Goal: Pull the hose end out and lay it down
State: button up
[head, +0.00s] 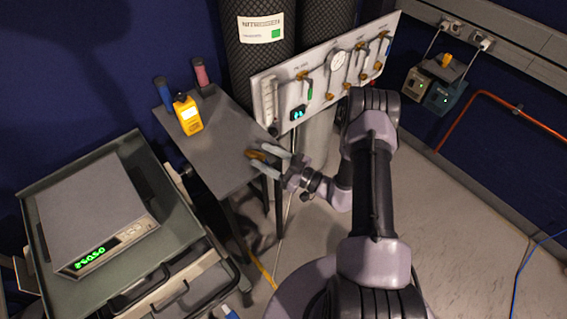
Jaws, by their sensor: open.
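My gripper (262,160) is open, with its two pale grey fingers over the right edge of the small grey table (222,150). A small orange-yellow and dark blue piece (257,155) shows between or just behind the fingers. I cannot tell whether it is the hose end or whether the fingers touch it. A thin pale line (286,218), perhaps a hose, hangs below the gauge panel (325,75) toward the floor.
A yellow handheld meter (187,114) stands on the table, near blue (163,92) and pink (201,73) cylinders. Dark cylinders (258,65) stand behind the panel. A scale (95,220) sits on a cart (185,235) at left. Open floor (460,240) lies right.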

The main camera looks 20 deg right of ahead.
jog(key=p+v, duration=0.4)
jog(key=v, duration=1.4)
jog(key=a+r+n+g+y, duration=0.1)
jog(key=a+r+n+g, duration=0.3)
jog(key=n, duration=0.3)
jog(key=w+a+r+n+g, duration=0.1)
jog(key=a+r+n+g, duration=0.15)
jog(key=r+n, duration=0.4)
jog(key=a+r+n+g+y, duration=0.1)
jog(key=a+r+n+g, duration=0.1)
jog(key=r+n+g, duration=0.4)
jog(key=s+a+r+m+t+h, duration=0.1)
jog(key=s+a+r+m+h, duration=0.2)
jog(key=m, duration=0.7)
jog(key=s+a+r+m+t+h, duration=0.1)
jog(key=s+a+r+m+h, duration=0.1)
jog(key=s+r+m+h, duration=0.3)
jog(key=s+a+r+m+t+h, duration=0.1)
jog(key=s+a+r+m+h, duration=0.2)
jog(key=r+m, duration=0.6)
jog(key=shift+s+a+m+h, duration=0.3)
jog(key=shift+s+m+h, duration=0.65)
jog(key=shift+m, duration=3)
jog(key=shift+r+t, duration=0.1)
jog(key=shift+t, duration=0.15)
